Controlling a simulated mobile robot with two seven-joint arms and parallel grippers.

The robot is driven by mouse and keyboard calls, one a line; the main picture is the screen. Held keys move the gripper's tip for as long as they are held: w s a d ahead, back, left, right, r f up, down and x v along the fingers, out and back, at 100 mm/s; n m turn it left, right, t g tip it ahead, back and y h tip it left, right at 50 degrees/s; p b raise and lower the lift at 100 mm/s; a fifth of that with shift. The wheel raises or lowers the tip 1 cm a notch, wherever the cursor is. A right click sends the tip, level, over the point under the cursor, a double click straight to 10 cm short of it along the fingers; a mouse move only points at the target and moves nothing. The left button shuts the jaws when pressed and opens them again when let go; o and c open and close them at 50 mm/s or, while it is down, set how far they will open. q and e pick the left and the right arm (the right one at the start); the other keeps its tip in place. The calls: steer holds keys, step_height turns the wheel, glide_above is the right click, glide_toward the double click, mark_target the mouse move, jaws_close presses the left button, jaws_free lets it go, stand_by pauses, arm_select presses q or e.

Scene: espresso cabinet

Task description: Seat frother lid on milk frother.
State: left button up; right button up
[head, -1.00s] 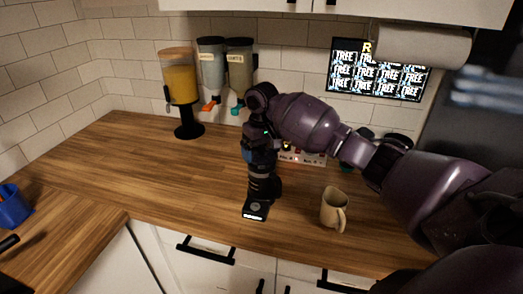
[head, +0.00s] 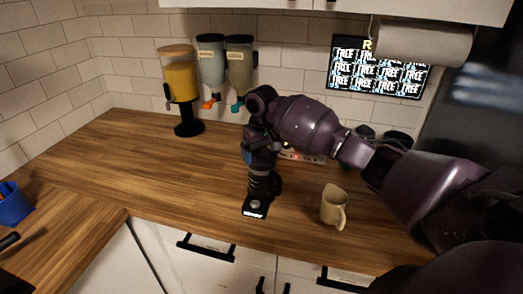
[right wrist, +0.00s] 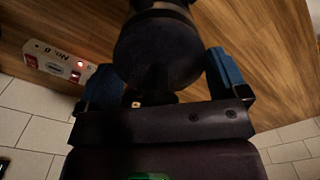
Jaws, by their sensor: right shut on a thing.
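The milk frother (head: 264,186) is a dark, ringed cylinder with a black handle at its right, standing upright on a black base (head: 255,209) on the wooden counter. My right gripper (head: 258,160) is directly above it, pointing down. In the right wrist view the frother lid (right wrist: 157,52) is a dark disc between the blue fingers of my right gripper (right wrist: 165,85), which is shut on it. The gripper hides the lid in the head view. I cannot tell whether the lid touches the frother's rim. My left gripper is not in view.
A beige mug (head: 334,206) stands right of the frother. A power strip (right wrist: 60,66) with a red light lies behind. A juice dispenser (head: 180,88) and two wall dispensers (head: 225,65) are at the back. The counter left of the frother is clear.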

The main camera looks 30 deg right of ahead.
steer(key=shift+f, duration=0.1)
steer(key=o, duration=0.6)
step_height(320, 180, up, 9)
steer(key=shift+b, duration=0.45)
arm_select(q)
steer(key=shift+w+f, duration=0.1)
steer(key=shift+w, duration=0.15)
arm_select(e)
steer(key=shift+r, duration=0.95)
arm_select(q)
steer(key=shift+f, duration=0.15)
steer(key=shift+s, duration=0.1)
arm_select(e)
steer(key=shift+f, duration=0.1)
